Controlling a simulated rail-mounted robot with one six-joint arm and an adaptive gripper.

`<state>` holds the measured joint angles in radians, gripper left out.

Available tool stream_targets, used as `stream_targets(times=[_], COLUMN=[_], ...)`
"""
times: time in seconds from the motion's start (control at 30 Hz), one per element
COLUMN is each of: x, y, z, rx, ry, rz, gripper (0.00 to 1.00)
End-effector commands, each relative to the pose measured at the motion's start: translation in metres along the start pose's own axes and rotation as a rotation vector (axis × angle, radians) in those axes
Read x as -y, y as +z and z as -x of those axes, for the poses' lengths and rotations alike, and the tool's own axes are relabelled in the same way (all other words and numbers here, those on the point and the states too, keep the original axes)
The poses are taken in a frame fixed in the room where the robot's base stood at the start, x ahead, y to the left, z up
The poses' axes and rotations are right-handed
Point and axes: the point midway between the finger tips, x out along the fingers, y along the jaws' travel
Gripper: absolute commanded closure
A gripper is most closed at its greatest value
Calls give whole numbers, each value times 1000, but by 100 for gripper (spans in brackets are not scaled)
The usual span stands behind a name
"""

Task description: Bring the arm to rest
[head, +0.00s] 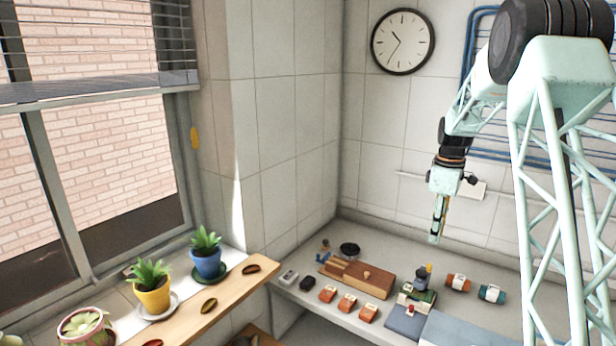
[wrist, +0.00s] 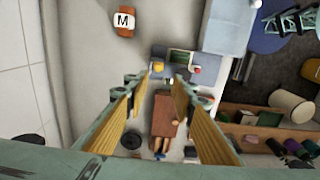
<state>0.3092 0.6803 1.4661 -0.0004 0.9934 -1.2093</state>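My gripper (head: 438,232) hangs from my pale green arm, pointing down, in the air above the back part of the counter (head: 400,253). In the wrist view, the two yellow-padded fingers (wrist: 161,82) stand apart with nothing held between them. A brown wooden box (head: 368,279) lies on the counter below; in the wrist view it shows (wrist: 166,113) between the fingers, well beyond them. The gripper touches nothing that I can see.
An orange roll (head: 458,283) and a teal roll (head: 491,293) lie at the right. Several small orange items (head: 347,303) line the counter's front. A black round object (head: 349,249) sits at the back. Potted plants, one in a blue pot (head: 207,264), stand on the sill. The upper air is clear.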

Motion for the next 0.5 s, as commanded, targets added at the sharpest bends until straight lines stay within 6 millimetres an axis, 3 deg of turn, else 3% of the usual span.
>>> stream_targets(times=[0.27, 0.5], x=[27, 63], y=[-4, -8], z=[30, 62], rx=[-8, -18], ry=[18, 37], rz=[-44, -100], gripper=[77, 77])
